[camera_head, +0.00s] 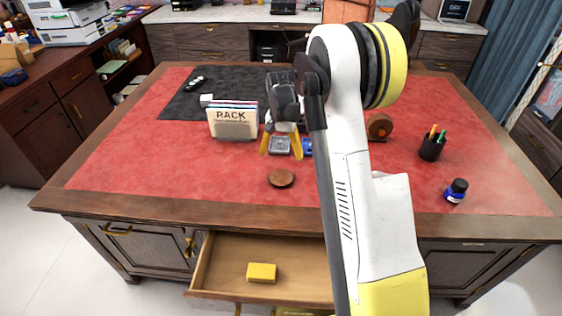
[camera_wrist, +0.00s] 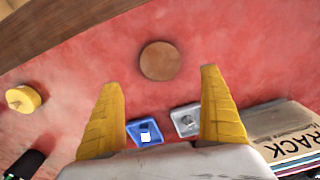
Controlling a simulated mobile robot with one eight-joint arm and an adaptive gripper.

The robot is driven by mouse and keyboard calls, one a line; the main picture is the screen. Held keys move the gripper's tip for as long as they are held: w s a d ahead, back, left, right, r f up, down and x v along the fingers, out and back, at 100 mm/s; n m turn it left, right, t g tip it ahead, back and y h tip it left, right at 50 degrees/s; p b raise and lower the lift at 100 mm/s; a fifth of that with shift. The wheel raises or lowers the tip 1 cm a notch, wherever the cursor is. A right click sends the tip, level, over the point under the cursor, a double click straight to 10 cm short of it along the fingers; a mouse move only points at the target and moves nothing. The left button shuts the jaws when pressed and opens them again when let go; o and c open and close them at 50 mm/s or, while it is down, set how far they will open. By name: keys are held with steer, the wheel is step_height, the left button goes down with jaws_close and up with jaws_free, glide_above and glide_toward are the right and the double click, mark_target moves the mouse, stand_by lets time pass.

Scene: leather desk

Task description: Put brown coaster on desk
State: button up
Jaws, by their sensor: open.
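The brown coaster (camera_head: 281,179) is a round, flat disc lying on the red leather top of the desk (camera_head: 140,150), near its front middle. In the wrist view the coaster (camera_wrist: 160,60) lies flat on the red surface, just beyond the fingertips and centred between them. My gripper (camera_head: 281,156) has yellow fingers and points down over the desk, behind the coaster as the head view sees it. In the wrist view my gripper (camera_wrist: 160,77) has its fingers wide apart with nothing between them.
A rack (camera_head: 234,122) stands left of my gripper. A grey tray (camera_head: 279,146) and a blue item (camera_wrist: 146,132) lie by the fingers. A pen cup (camera_head: 431,147) and ink bottle (camera_head: 456,190) stand right. An open drawer (camera_head: 215,285) below holds a yellow box (camera_head: 262,272).

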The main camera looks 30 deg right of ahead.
steer(key=s+a+r+n+t, duration=0.2)
steer(key=s+a+r, duration=0.3)
steer(key=r, duration=0.3)
steer(key=s+a+r+n+t, duration=0.1)
steer(key=s+a+r+n, duration=0.1)
steer(key=s+a+r, duration=0.45)
steer(key=s+a+r+n+t, duration=0.1)
steer(key=s+a+n+t, duration=0.1)
steer(key=s, duration=0.6)
steer(key=s+a+r+n+t, duration=0.1)
steer(key=s+a+n+t, duration=0.1)
steer(key=s+a, duration=0.2)
steer(key=s, duration=0.3)
steer(key=shift+s+a+r+n, duration=0.2)
steer(key=shift+s+a+n, duration=0.1)
steer(key=shift+s, duration=0.05)
